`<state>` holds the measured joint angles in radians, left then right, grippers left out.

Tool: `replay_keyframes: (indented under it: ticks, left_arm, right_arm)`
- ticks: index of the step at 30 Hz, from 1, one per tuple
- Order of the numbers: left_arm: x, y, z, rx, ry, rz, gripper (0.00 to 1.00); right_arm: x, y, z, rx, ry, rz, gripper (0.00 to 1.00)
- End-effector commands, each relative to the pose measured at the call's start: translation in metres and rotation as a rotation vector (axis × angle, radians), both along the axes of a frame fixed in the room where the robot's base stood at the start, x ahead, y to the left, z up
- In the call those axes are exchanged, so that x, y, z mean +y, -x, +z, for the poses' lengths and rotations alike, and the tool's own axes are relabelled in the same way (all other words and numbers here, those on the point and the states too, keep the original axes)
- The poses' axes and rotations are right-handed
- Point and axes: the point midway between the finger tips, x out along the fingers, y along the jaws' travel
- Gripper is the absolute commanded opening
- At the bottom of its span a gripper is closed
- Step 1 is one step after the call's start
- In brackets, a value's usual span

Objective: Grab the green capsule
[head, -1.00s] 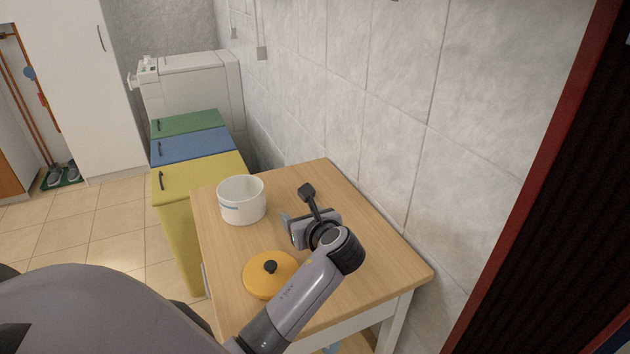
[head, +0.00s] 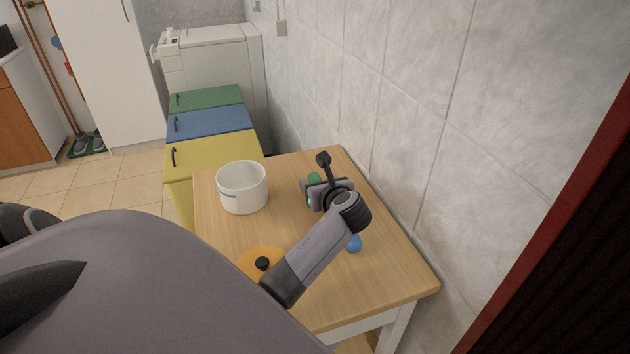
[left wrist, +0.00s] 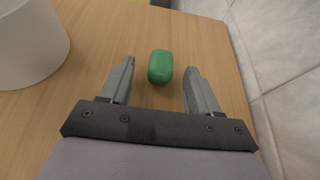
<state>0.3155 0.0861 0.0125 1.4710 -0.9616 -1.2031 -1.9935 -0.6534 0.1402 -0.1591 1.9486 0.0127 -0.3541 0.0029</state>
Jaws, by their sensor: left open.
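The green capsule (left wrist: 160,67) lies on the wooden table (left wrist: 95,85), between and slightly beyond the fingertips of my left gripper (left wrist: 158,72) in the left wrist view. In the head view the capsule (head: 314,177) is partly hidden behind my left gripper (head: 312,190). The gripper's fingers are apart, with one on each side of the capsule and gaps between them. My right gripper does not show in either view.
A white pot (head: 242,190) stands on the table to the left of my gripper. An orange lid (head: 258,258) with a black knob and a blue object (head: 354,243) lie nearer the front. A tiled wall (head: 415,130) rises along the right side.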

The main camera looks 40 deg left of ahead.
Motion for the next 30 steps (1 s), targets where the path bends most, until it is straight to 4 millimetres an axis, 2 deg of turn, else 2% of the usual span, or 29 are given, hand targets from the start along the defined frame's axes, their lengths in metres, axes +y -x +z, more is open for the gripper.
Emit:
replay_keyframes:
  ticks: [9, 11, 12, 15, 25, 30]
  left_arm:
    - [0.005, -0.003, -0.002, -0.001, 0.000, 0.000, 0.62]
    - [0.005, -0.003, -0.002, -0.001, 0.000, 0.000, 0.42]
    - [0.005, -0.003, -0.002, -0.001, 0.000, 0.000, 0.29]
    - [0.005, -0.003, -0.002, -0.001, 0.000, 0.000, 0.03]
    - [0.005, -0.003, 0.000, -0.002, 0.001, 0.001, 0.02]
    - [0.005, -0.003, 0.015, -0.004, -0.001, 0.000, 0.02]
  right_arm:
    - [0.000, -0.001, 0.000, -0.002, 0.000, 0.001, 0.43]
    - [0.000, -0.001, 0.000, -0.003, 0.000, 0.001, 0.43]
    - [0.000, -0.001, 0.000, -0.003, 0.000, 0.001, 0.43]
    - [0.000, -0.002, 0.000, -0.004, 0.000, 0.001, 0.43]
    - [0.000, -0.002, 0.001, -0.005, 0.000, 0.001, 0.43]
    - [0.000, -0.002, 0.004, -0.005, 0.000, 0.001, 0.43]
